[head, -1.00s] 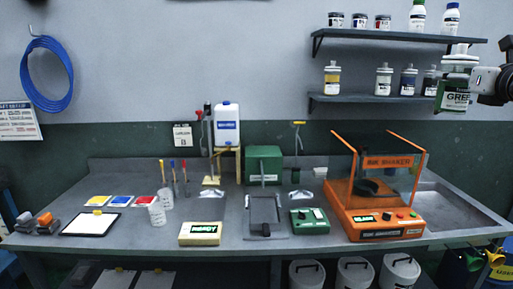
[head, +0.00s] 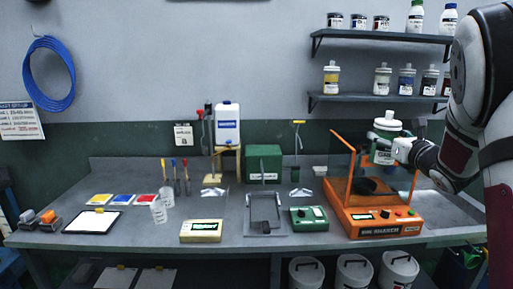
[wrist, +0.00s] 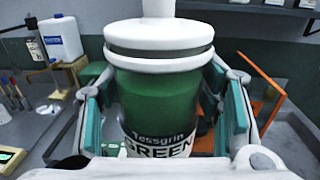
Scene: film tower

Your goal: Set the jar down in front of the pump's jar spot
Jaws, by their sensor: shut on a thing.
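The jar (head: 383,146) is green with a white lid and a label reading GREEN. My gripper (head: 397,149) is shut on it and holds it upright in the air, above the orange shaker at the right of the bench. In the wrist view the jar (wrist: 160,95) sits between the teal finger pads, lid up. A white jug (head: 227,125) with a blue label stands on a wooden stand at the back middle, beside upright rods with a red top. This looks like the pump station, but its jar spot is too small to make out.
The orange shaker (head: 378,216) with its upright posts stands below the jar. Shelves with bottles (head: 383,97) hang behind.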

